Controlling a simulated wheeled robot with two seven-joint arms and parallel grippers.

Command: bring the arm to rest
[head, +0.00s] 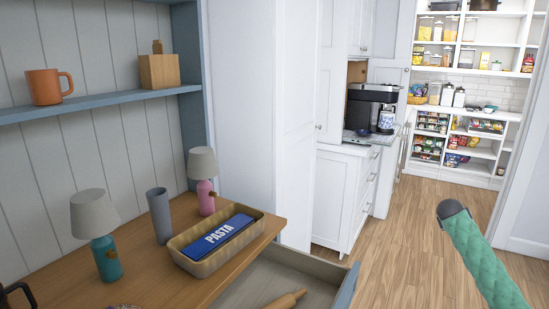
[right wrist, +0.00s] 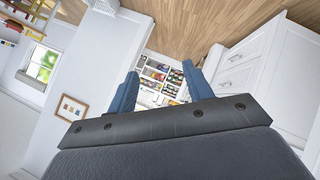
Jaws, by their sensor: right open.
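My right gripper (right wrist: 163,72) shows in the right wrist view with its two blue fingers spread apart. Nothing is between them, and the far pantry shelves show through the gap. In the head view part of my right arm, in a green quilted cover with a dark end, comes in from the lower right over the wood floor. The right fingers cannot be made out there. My left arm and left gripper are in neither view.
A wooden counter (head: 140,290) at left bears a basket (head: 190,265) with a blue PASTA box (head: 222,234), two lamps and a grey cup (head: 160,215). A drawer (head: 262,283) below stands open. A coffee machine (head: 368,105) stands farther back. The floor (head: 400,250) is clear.

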